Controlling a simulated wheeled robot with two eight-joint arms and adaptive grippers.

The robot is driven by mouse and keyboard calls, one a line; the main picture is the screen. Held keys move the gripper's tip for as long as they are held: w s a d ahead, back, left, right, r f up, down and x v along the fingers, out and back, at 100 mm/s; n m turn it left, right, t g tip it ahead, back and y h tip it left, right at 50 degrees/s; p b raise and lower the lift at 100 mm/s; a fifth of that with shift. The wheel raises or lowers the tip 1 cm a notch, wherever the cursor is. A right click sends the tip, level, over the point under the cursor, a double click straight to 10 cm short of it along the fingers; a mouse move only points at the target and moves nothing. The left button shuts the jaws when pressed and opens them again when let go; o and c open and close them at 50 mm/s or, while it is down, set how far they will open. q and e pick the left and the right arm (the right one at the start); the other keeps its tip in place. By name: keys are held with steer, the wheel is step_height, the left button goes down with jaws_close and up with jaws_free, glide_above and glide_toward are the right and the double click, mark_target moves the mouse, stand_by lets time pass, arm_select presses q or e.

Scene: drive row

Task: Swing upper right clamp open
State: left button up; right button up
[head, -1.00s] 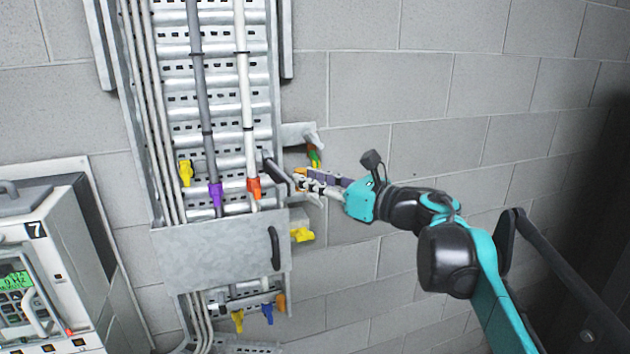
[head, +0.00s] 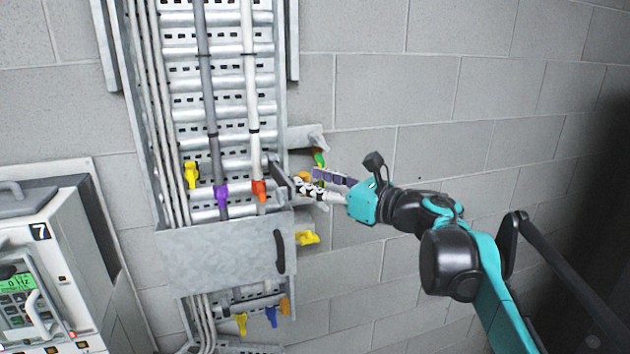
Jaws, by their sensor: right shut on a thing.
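The upper right clamp is hard to make out at the right edge of the cable ladder. A dark handle (head: 281,178) slants out there, just above the metal cover plate. My right gripper (head: 303,184) reaches in from the right, its fingertips at this handle. It is shut on the handle, though the contact is partly hidden by the fingers. Orange and green parts (head: 319,157) show just behind and above the fingers. My left gripper is not in view.
The metal cover plate (head: 218,252) has its own dark handle (head: 279,252). Yellow (head: 191,174), purple (head: 221,195) and orange (head: 259,191) tabs sit on the ladder. A white drive cabinet (head: 40,262) marked 7 stands at left. The block wall right of the gripper is bare.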

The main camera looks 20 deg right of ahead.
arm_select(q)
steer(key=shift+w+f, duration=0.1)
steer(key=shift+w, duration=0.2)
arm_select(e)
steer(key=v, duration=1.2)
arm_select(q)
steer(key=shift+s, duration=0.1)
arm_select(e)
steer(key=shift+c, duration=0.4)
